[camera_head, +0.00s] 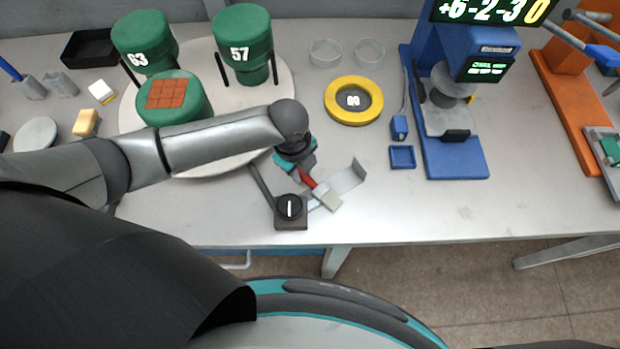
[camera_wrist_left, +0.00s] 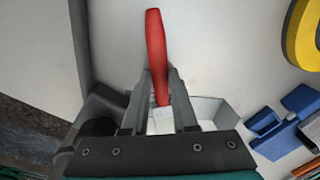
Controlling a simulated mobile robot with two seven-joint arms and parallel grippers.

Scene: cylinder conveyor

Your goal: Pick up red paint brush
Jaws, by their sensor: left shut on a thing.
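The red paint brush (camera_head: 307,181) has a red handle and a pale, whitish head (camera_head: 328,200) that points down and to the right, near the front of the table. My left gripper (camera_head: 303,174) is shut on its handle, seen from above. In the left wrist view the red handle (camera_wrist_left: 156,45) stands between the two grey fingers of my left gripper (camera_wrist_left: 160,75). The brush head is mostly hidden behind the gripper there. My right gripper is not in view.
A dark block with a round knob (camera_head: 290,212) and a bent metal tray (camera_head: 347,180) stand close to the brush. Green numbered cylinders (camera_head: 243,35) stand on a round plate at the left. A yellow ring (camera_head: 337,109) and a blue machine (camera_head: 455,160) are farther right.

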